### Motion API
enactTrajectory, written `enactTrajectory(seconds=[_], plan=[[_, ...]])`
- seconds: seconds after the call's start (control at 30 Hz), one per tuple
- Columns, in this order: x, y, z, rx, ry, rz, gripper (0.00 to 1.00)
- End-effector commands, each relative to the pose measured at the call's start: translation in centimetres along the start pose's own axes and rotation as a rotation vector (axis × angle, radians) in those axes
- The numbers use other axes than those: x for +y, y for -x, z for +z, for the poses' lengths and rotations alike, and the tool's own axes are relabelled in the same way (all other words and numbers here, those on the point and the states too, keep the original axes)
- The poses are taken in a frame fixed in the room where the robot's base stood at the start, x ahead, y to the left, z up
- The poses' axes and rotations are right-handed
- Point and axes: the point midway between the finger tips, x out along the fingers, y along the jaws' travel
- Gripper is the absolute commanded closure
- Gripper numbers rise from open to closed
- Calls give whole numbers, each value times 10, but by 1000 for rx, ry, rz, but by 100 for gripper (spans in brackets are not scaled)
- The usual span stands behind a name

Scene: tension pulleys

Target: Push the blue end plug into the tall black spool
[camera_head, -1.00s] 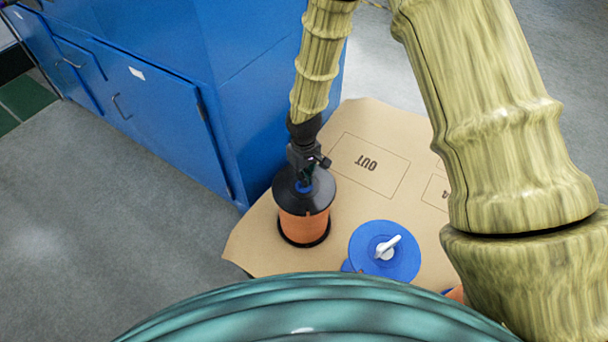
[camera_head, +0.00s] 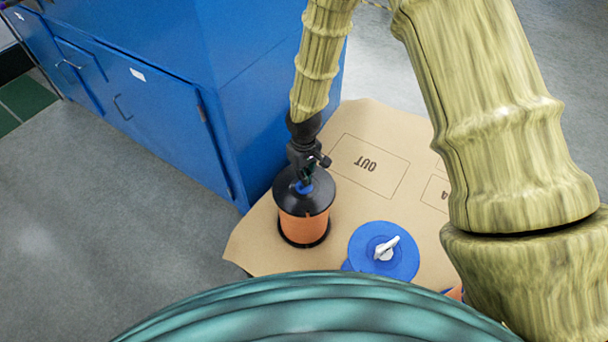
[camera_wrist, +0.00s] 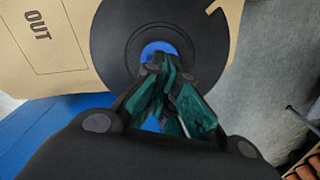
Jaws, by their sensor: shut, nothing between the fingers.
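The tall black spool (camera_head: 318,203), wound with an orange band (camera_head: 304,230), stands upright on the brown sheet. It also shows from above in the wrist view (camera_wrist: 108,45). The blue end plug (camera_head: 304,187) sits at the centre of the spool's top; in the wrist view the plug (camera_wrist: 158,49) is partly hidden by my fingers. How deep it sits is hard to tell. My gripper (camera_head: 305,180) points down onto the plug with its fingers shut and empty. In the wrist view the closed fingertips (camera_wrist: 160,68) are over the plug; contact cannot be made out.
A blue spool with a white handle (camera_head: 370,246) stands to the right on the brown sheet (camera_head: 262,250). A box marked OUT (camera_head: 368,162) is printed behind and is empty. A blue cabinet (camera_head: 230,90) rises close behind the black spool on the left.

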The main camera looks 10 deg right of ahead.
Motion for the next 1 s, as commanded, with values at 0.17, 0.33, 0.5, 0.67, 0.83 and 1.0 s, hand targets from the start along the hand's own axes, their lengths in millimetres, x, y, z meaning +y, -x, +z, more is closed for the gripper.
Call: enactTrajectory(seconds=[0.17, 0.33, 0.5, 0.67, 0.83, 1.0], plan=[[0, 14, 0, 1, 1, 0, 100], [0, 25, 0, 1, 2, 0, 100], [0, 35, 0, 1, 1, 0, 100], [0, 45, -1, 2, 0, 0, 100], [0, 55, -1, 2, 0, 0, 100], [0, 57, 0, 1, 1, 0, 100]])
